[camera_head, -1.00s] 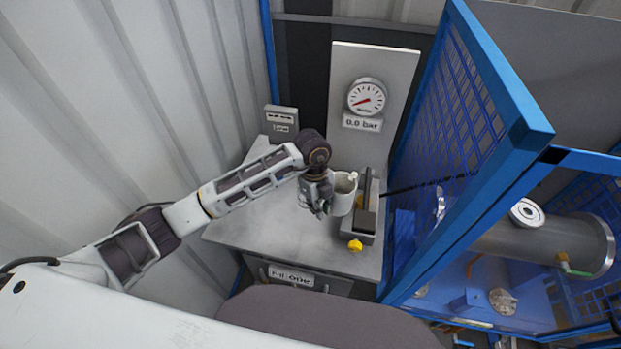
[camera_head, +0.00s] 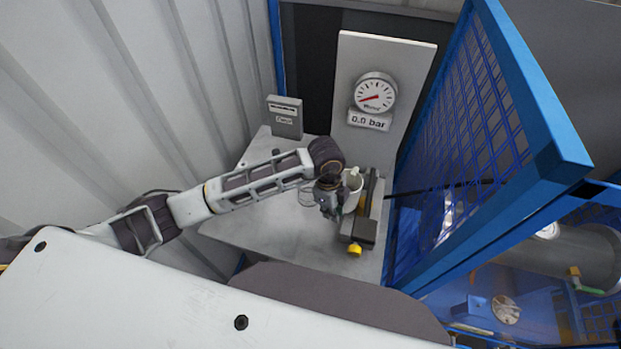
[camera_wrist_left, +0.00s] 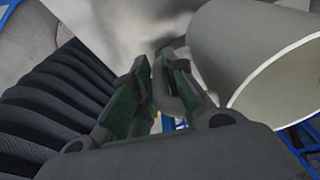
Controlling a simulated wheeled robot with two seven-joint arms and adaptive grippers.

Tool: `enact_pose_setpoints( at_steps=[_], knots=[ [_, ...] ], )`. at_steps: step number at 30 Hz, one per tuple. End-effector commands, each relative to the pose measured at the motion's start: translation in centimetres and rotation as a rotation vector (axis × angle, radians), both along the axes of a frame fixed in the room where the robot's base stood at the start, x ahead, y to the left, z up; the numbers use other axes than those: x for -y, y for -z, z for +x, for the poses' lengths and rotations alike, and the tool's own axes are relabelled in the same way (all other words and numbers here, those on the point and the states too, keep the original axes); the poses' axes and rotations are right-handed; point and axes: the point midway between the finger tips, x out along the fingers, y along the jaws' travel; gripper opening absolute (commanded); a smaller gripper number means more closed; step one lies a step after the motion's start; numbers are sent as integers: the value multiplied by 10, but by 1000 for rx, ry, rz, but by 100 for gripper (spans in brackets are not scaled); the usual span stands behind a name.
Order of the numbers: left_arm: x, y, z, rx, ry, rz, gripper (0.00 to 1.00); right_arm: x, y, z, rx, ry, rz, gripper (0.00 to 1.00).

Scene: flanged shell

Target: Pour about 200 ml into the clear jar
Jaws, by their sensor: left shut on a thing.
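A light grey jug (camera_head: 353,183) stands out just right of my left gripper (camera_head: 331,203) in the head view, above the bench. My left gripper is shut on the jug's handle. In the left wrist view, its green-padded fingers (camera_wrist_left: 160,85) close around the handle, and the jug (camera_wrist_left: 235,40) fills the upper right with its open mouth showing. What is inside cannot be told. A faint clear jar (camera_head: 306,196) shows on the bench left of the gripper, partly hidden by my arm. My right gripper is not in view.
A grey device with a yellow knob (camera_head: 355,250) sits on the bench right of the jug. A panel with a gauge (camera_head: 375,93) stands behind, and a grey box (camera_head: 285,117) at the back left. A blue mesh door (camera_head: 480,140) bounds the right. The front bench is clear.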

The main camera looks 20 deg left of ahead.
Motion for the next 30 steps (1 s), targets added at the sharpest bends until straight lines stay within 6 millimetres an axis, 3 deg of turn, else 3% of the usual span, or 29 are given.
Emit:
enact_pose_setpoints(
  at_steps=[14,23,30],
  knots=[
    [-2,-2,1,-10,-1,-35,0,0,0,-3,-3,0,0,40],
    [-11,-6,3,-52,-6,-170,0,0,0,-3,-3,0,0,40],
    [-20,4,6,-100,-6,-321,0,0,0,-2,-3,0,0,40]
  ],
)
